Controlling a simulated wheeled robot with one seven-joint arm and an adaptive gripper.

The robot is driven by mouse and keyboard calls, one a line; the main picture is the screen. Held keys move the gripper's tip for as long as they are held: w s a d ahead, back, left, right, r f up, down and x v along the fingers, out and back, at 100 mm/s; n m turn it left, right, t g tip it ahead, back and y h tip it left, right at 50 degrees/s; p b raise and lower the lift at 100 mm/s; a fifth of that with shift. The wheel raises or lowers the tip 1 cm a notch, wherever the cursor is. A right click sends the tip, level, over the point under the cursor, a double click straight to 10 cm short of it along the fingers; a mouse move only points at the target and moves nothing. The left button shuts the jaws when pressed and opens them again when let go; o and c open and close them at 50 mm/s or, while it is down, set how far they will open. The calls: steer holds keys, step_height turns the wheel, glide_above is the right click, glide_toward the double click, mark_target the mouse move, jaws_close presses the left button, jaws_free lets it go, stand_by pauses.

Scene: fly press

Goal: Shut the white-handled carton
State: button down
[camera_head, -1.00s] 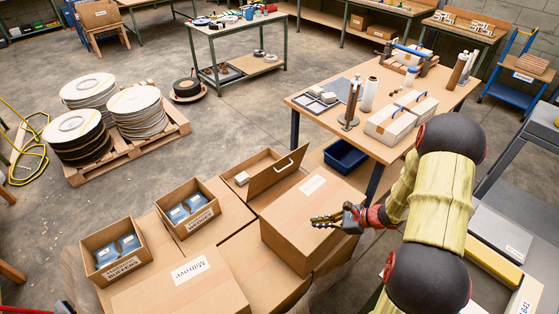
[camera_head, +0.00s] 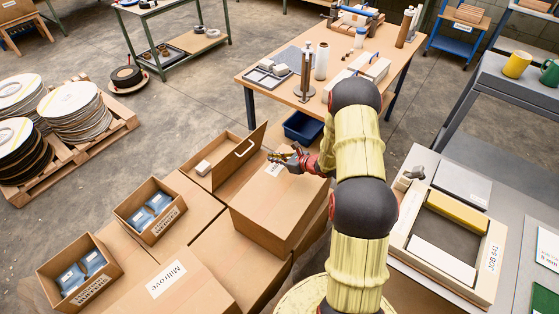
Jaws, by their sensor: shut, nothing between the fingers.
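The white-handled carton (camera_head: 193,172) is a brown box standing open among other cartons, left of centre. Its lid (camera_head: 239,157) stands up along the right side, with a white handle (camera_head: 244,149) on the face turned to the box. A small pale block (camera_head: 203,167) shows inside the carton. My gripper (camera_head: 272,157) is shut and empty. It is just right of the raised lid, on its outer side, above the far end of a large closed carton. I cannot tell whether its fingertips touch the lid.
The large closed carton (camera_head: 268,208) stands right of the open one. Two open boxes (camera_head: 149,209) with blue packs stand to the left. A blue bin (camera_head: 303,128) lies behind, beside the wooden table (camera_head: 270,82). A grey bench with a tray (camera_head: 447,240) is at right.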

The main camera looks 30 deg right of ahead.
steer(key=b+x, duration=0.1)
steer(key=x, duration=1.1)
steer(key=shift+w+f+b, duration=0.2)
steer(key=shift+w+b, duration=0.1)
steer(key=shift+a, duration=0.15)
